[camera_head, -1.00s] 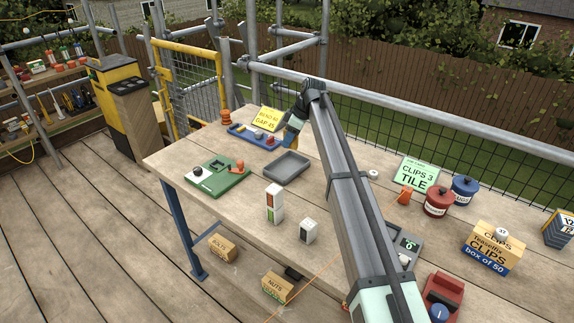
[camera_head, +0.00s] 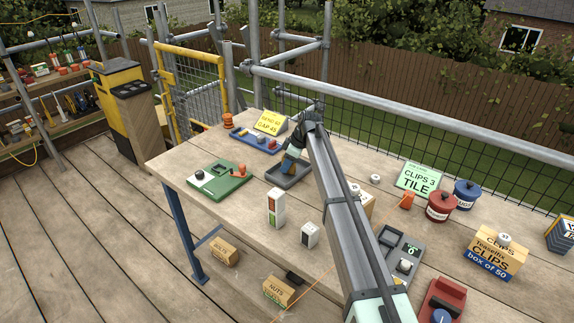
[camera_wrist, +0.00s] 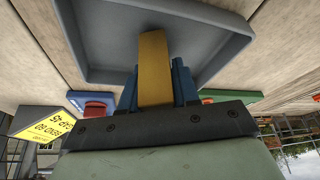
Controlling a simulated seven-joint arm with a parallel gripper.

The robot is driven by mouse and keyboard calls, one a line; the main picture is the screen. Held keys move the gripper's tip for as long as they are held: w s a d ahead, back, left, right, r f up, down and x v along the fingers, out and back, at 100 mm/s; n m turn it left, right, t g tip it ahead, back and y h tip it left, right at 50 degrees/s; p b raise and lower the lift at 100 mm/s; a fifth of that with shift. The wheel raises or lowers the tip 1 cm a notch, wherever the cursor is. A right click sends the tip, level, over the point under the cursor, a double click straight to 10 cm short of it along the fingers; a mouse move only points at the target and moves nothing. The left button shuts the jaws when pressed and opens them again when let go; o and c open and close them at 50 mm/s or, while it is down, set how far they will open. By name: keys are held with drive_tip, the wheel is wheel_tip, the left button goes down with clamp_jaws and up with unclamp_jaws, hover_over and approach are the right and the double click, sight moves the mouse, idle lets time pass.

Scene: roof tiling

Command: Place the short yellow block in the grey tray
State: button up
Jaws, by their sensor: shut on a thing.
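The yellow block (camera_wrist: 153,65) stands out between the blue fingers of my gripper (camera_wrist: 157,88) in the wrist view. My gripper is shut on it. The grey tray (camera_wrist: 72,35) lies beyond the block, which points into its open inside. In the head view my gripper (camera_head: 290,158) hangs over the grey tray (camera_head: 274,181), at its back part, and hides some of it. The block cannot be made out in the head view. Whether it touches the tray floor I cannot tell.
A green board (camera_head: 220,183) is to the left.

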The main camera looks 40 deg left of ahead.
drive_tip(key=shift+f, duration=0.3)
drive_tip(key=o, duration=1)
drive_tip(key=shift+o, duration=0.2)
drive_tip(key=v, duration=1.2)
drive_tip(key=shift+r, duration=0.15)
drive_tip(key=shift+w+d, duration=0.1)
